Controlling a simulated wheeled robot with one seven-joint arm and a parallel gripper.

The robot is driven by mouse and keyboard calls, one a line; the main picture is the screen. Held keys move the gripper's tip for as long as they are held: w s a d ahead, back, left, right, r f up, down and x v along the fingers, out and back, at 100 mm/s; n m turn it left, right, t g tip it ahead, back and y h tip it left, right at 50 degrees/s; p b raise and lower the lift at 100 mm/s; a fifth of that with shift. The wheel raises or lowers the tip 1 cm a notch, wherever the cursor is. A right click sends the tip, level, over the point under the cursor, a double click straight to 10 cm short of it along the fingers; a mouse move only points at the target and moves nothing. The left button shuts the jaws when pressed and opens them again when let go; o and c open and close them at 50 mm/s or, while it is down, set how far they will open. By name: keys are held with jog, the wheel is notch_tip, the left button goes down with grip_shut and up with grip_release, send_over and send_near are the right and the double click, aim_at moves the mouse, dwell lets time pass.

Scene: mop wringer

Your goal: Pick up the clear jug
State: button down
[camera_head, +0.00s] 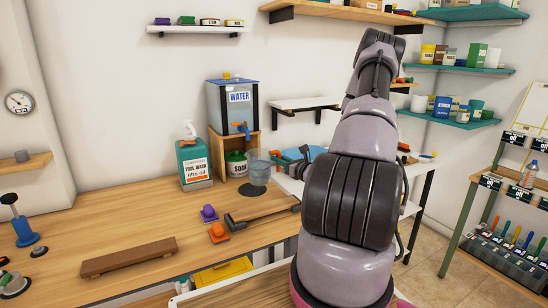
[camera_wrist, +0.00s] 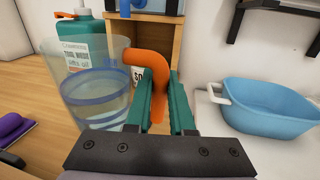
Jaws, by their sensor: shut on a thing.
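The clear jug (camera_head: 259,172) is upright, with blue bands and an orange handle, at the dark round pad on the wooden counter. I cannot tell whether its base touches the pad. In the wrist view the jug (camera_wrist: 92,92) fills the left side, and its orange handle (camera_wrist: 135,56) runs between the green fingers. My gripper (camera_wrist: 167,100) is shut on this handle, to the right of the jug. In the head view my gripper (camera_head: 292,164) reaches the handle from the right. The jug's lowest part is hidden in the wrist view.
A teal tool wash bottle (camera_head: 194,163) stands left of the jug. Behind it are a soap pot (camera_head: 236,164) and a water tank (camera_head: 233,108) on a wooden stand. A blue basin (camera_wrist: 268,106) sits on the right. A wooden block (camera_head: 130,256) lies at front left.

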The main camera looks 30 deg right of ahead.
jog(key=a+v, duration=0.2)
jog(key=v, duration=1)
jog(key=shift+s, duration=0.45)
jog(key=shift+a+r, duration=0.1)
jog(key=shift+a, duration=0.1)
